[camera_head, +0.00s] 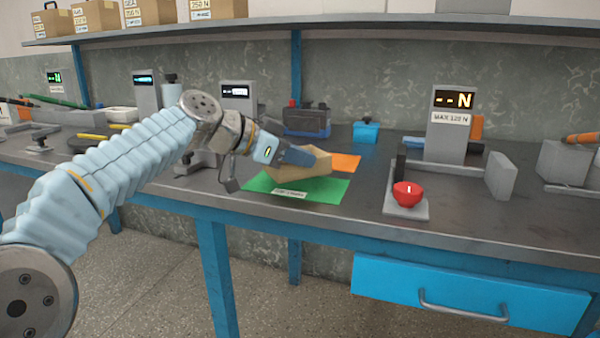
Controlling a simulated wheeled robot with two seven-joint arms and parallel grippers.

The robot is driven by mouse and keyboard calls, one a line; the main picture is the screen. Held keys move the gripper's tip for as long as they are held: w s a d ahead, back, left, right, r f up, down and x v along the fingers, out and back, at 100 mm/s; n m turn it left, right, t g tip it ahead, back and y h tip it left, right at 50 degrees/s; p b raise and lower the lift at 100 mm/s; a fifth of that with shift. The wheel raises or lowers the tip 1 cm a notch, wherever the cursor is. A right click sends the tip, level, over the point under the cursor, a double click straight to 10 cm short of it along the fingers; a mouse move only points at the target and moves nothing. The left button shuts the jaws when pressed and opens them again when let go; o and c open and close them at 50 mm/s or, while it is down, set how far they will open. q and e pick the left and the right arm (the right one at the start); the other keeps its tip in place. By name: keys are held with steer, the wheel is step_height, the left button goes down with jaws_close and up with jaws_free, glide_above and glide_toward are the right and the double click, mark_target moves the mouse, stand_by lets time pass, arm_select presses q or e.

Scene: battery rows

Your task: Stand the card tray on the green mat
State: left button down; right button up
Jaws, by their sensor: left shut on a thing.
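The tan card tray (308,167) is in the grip of my left gripper (293,157), which reaches in from the left and is shut on it. The tray is over the green mat (325,190), toward its back edge, and looks tilted. I cannot tell whether its underside touches the mat. The gripper hides part of the tray. The green mat lies flat near the bench's front edge, with a small white label on its front part. My right gripper is not in view.
To the right stands a grey test rig with a display (452,122) and a red knob (408,194). A blue box (366,131) and a dark blue case (307,121) stand behind. A shelf (400,22) runs above.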

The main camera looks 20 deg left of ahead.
arm_select(q)
steer(key=shift+s+f, duration=0.1)
steer(key=shift+f, duration=1.25)
steer(key=shift+f+b, duration=0.1)
steer(key=shift+b, duration=0.3)
steer(key=c, duration=1.3)
jaws_free()
steer(key=shift+o, duration=0.2)
steer(key=shift+r, duration=0.25)
steer(key=v, duration=1.2)
steer(key=shift+f, duration=0.2)
